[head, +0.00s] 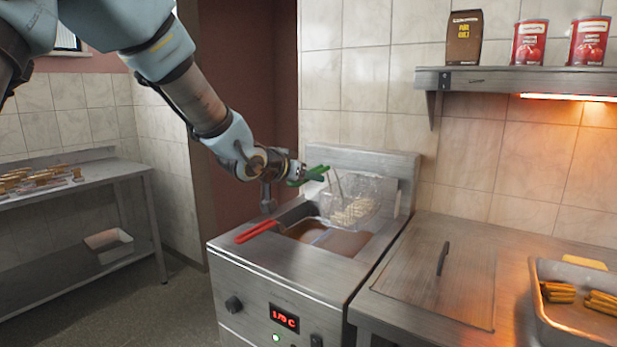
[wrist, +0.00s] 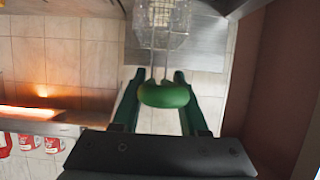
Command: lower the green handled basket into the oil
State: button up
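The green-handled wire basket (head: 372,192) holds pale fries (head: 354,211) and is above the oil (head: 338,243), near the fryer's back panel. My gripper (head: 306,176) is at its green handle (head: 317,173). In the wrist view the green handle (wrist: 165,95) sits between the two fingers of my gripper (wrist: 160,90), which appear closed against its sides. The wire basket (wrist: 163,18) extends beyond them at the top. Whether the basket also rests on a support is unclear.
A red-handled basket (head: 258,232) sits in the left part of the fryer (head: 290,270). A flat lid-like panel (head: 430,280) and a tray (head: 560,325) with fried sticks are to the right. A shelf (head: 500,80) with cans is above; a side table (head: 80,180) stands left.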

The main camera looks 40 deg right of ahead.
grip_shut()
jog(key=shift+o, duration=0.3)
grip_release()
grip_shut()
jog(key=shift+r, duration=0.2)
notch_tip(320, 180, up, 4)
jog(key=p, duration=0.4)
jog(key=shift+r, duration=0.25)
